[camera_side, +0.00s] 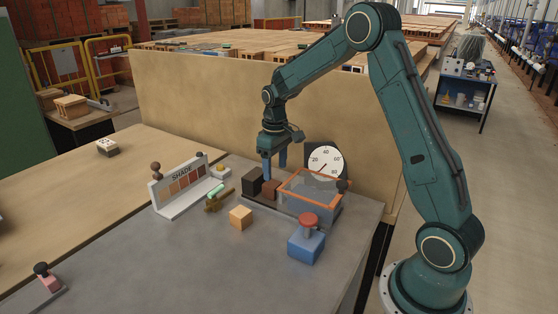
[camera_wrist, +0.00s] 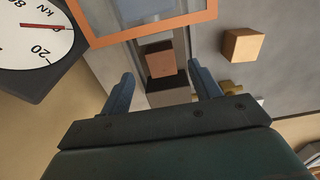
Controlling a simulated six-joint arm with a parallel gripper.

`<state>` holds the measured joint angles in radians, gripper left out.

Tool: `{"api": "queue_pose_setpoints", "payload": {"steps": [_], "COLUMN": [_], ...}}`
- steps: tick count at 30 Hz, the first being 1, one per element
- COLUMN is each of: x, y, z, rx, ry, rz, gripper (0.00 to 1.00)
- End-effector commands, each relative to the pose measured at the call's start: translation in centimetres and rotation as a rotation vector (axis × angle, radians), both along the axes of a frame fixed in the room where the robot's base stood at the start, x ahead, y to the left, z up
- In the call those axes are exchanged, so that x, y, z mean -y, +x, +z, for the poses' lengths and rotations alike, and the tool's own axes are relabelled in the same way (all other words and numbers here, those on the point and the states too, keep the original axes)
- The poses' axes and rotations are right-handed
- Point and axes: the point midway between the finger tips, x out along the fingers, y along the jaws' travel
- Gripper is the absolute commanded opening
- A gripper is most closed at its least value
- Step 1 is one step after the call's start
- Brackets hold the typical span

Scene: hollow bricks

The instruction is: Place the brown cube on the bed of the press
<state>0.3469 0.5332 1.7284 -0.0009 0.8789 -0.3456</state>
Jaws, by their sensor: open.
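The reddish-brown cube (camera_side: 270,188) sits on the bed of the press (camera_side: 292,207), beside a dark brown block (camera_side: 252,181) and just outside the orange-framed guard (camera_side: 315,190). My gripper (camera_side: 275,173) is open and points down just above and behind the cube. In the wrist view, my gripper (camera_wrist: 162,72) has its two fingers spread apart. The brown cube (camera_wrist: 160,60) shows in the gap between them, with the dark block (camera_wrist: 169,91) next to it. No finger clearly touches the cube. The cube's underside is hidden.
A round dial gauge (camera_side: 325,163) stands behind the press. A tan cube (camera_side: 240,217) and a blue box with a red button (camera_side: 306,246) are in front. A shade card stand (camera_side: 180,188) is to the left. The grey table's front is mostly clear.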

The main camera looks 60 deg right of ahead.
Motion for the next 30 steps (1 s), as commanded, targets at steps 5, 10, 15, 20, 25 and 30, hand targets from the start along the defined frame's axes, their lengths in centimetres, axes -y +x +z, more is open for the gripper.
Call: {"api": "queue_pose_setpoints", "payload": {"steps": [5,10,15,20,25,30], "x": [0.0,0.0,0.0,0.0,0.0,0.0], "y": [0.0,0.0,0.0,0.0,0.0,0.0], "z": [2.8,4.5,5.1,5.2,5.2,5.1], "rx": [0.003,0.001,-0.001,-0.001,-0.001,-0.001], "ry": [-0.001,-0.001,0.0,0.0,0.0,0.0], "rz": [0.0,0.0,0.001,0.0,0.0,0.0], "gripper": [0.62,0.62,0.62,0.62,0.62,0.62]}}
